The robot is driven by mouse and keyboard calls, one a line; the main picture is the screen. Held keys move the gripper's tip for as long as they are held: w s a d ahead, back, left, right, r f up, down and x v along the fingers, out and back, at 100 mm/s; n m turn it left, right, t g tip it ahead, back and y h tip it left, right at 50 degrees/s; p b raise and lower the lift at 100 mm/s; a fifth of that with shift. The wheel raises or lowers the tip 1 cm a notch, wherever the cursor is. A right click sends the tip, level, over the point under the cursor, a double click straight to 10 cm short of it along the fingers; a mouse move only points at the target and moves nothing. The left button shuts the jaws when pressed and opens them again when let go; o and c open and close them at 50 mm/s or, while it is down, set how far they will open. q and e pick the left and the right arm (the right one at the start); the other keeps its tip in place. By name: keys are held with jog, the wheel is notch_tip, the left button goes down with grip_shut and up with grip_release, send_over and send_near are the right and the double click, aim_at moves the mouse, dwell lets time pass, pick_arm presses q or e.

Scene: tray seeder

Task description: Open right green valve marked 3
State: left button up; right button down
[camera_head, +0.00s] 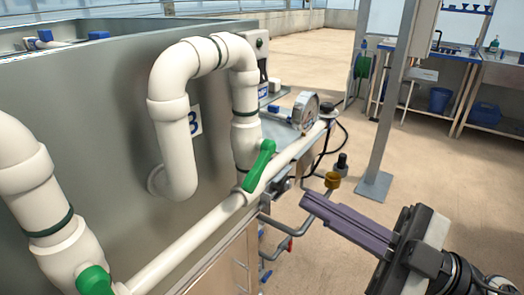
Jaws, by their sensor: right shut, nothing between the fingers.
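The green valve handle (260,166) sits at the foot of the short white pipe leg, where it meets the long white pipe (196,235). It tilts, its upper end to the right. A plate marked 3 (194,122), partly hidden by the pipe bend, is on the metal wall behind. My right gripper (308,201) comes in from the lower right. Its purple fingers are closed together and empty, pointing left. In the picture the tips are right of and below the handle, apart from it. My left gripper is not in view.
Another green valve handle (95,281) is at the bottom left. A round gauge (305,110) and a brass-coloured fitting (332,180) stand beyond the valve. A grey post (391,105) rises from the floor on the right. Open floor (440,165) lies beyond my gripper.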

aim_at(252, 175)
jog(key=shift+n+g, duration=0.6)
jog(key=shift+g, duration=0.2)
jog(key=p+x, duration=0.1)
jog(key=x, duration=0.2)
jog(key=p+x, duration=0.1)
jog(key=x, duration=0.3)
jog(key=s+r+p+x, duration=0.1)
jog(key=x, duration=0.2)
jog(key=shift+w+a+p, duration=0.1)
jog(key=shift+a+p, duration=0.15)
jog(key=shift+p, duration=0.1)
jog(key=shift+w+d+f+b, duration=0.2)
jog(key=shift+w+f+b, duration=0.1)
jog(key=shift+f+b, duration=0.3)
jog(key=shift+w+d+f+b, duration=0.25)
jog(key=shift+w+f+b, duration=0.15)
jog(key=shift+f, duration=0.3)
jog(key=shift+w+d+f+b, duration=0.25)
jog(key=shift+f+b, duration=0.25)
jog(key=shift+f, duration=0.15)
